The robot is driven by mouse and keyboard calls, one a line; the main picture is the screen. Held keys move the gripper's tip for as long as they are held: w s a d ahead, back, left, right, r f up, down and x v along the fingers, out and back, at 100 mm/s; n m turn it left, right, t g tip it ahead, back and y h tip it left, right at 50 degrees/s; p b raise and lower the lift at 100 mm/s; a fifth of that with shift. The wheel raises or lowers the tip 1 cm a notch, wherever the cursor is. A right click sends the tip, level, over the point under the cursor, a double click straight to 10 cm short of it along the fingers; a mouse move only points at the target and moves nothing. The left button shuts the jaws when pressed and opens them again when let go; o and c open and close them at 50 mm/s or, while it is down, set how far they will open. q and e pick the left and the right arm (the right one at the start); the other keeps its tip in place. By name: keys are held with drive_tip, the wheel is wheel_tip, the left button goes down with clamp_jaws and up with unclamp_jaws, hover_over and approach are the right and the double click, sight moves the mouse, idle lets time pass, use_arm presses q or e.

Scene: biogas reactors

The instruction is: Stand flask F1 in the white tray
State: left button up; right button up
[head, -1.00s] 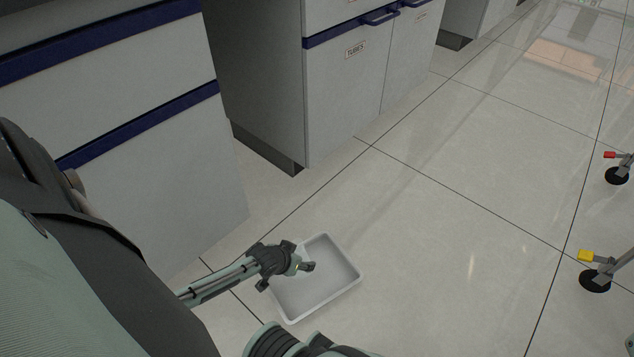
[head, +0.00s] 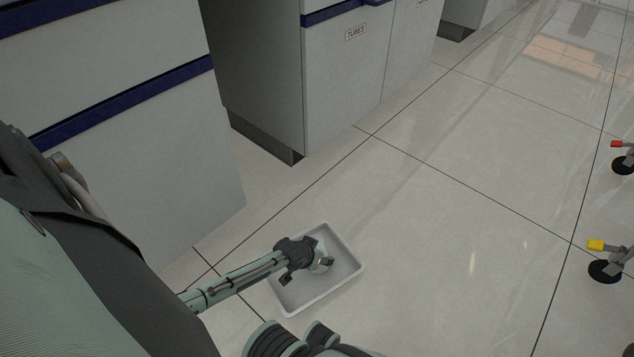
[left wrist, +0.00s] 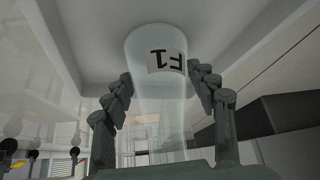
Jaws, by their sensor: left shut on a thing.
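The white tray (head: 346,266) lies on the floor, a shallow rectangle with raised rims. My left gripper (head: 308,269) is over the tray's upper left part in the head view. In the left wrist view my left gripper (left wrist: 160,90) is shut around flask F1 (left wrist: 150,42), a clear flask with a white label reading F1 upside down in that picture. The flask's end reaches toward the pale tray surface (left wrist: 95,30) at the top of that view; I cannot tell whether it touches. In the head view the flask is barely visible. My right gripper is not in view.
Grey cabinets with blue trim (head: 125,100) stand at left, and a cabinet labelled TUBES (head: 345,80) stands beyond the tray. Stand feet with a yellow block (head: 596,245) and a red block (head: 616,144) are at far right. The tiled floor between is clear.

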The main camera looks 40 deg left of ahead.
use_arm(q)
drive_tip(key=o, duration=1.2)
drive_tip(key=shift+o, duration=0.2)
